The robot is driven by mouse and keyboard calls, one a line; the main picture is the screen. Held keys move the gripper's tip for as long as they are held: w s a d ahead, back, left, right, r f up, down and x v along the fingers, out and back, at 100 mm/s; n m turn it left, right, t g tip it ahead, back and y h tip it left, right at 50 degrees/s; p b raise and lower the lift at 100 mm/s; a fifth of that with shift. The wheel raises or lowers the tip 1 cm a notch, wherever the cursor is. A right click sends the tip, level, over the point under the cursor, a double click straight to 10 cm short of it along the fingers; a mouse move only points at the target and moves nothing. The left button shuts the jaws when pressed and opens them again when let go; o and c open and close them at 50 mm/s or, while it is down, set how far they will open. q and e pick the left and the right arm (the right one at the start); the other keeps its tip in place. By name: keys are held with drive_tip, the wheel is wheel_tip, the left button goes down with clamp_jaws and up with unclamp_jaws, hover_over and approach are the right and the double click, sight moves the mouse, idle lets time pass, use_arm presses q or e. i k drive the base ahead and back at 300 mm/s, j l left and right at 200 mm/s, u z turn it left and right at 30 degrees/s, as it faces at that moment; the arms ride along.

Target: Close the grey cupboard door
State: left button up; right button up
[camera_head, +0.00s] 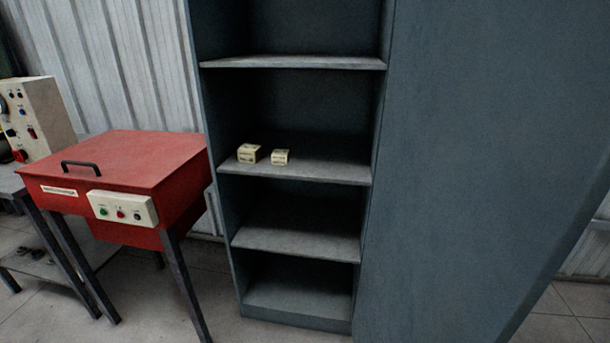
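The grey cupboard (225,185) stands open in the middle of the head view, with several light grey shelves inside. Its grey door (470,160) is a large flat blue-grey panel on the right, swung open and reaching from the cupboard's right side toward me. No handle shows on the visible face of the door. Two small cream boxes sit on a middle shelf (325,170): a left box (249,153) and a smaller right box (280,157). Neither of my grippers is in view.
A red machine (140,160) on dark legs, with a black handle and button panel, stands left of the cupboard. A cream control box (38,115) sits on a table at far left. Tiled floor (570,312) shows beyond the door at lower right.

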sight(493, 165)
drive_tip(key=k+l, duration=0.15)
drive_tip(key=l, duration=0.3)
drive_tip(key=k+l, duration=0.1)
drive_tip(key=l, duration=0.3)
drive_tip(key=k+l, duration=0.15)
drive_tip(key=l, duration=0.3)
